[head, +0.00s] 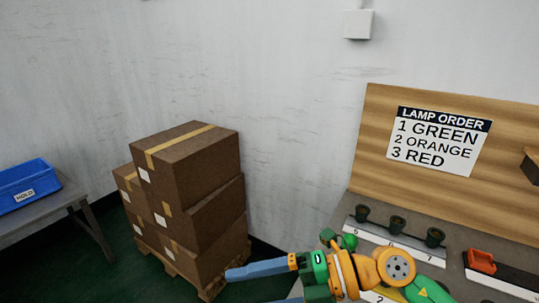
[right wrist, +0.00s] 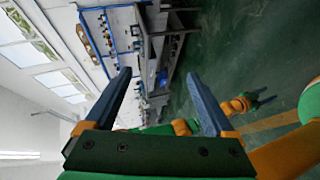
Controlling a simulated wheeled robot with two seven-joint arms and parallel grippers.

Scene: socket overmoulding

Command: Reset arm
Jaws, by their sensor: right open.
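In the head view, my right arm comes in from the lower right, across the front of the workbench. My right gripper (head: 252,288) points left with its blue fingers apart; the lower finger is partly cut off by the frame edge. In the right wrist view, the right gripper (right wrist: 158,73) is open, with nothing between its fingers. Another green and orange arm with blue fingers, apparently my left gripper (right wrist: 260,98), shows small at the right of that view; its opening is unclear. The head view does not show it.
A workbench (head: 460,275) carries dark sockets (head: 398,224) and an orange part (head: 481,261) below a lamp-order sign (head: 437,141). Stacked cardboard boxes (head: 195,170) stand left of the right gripper. A blue bin (head: 25,184) sits on a table at far left. Green floor lies between.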

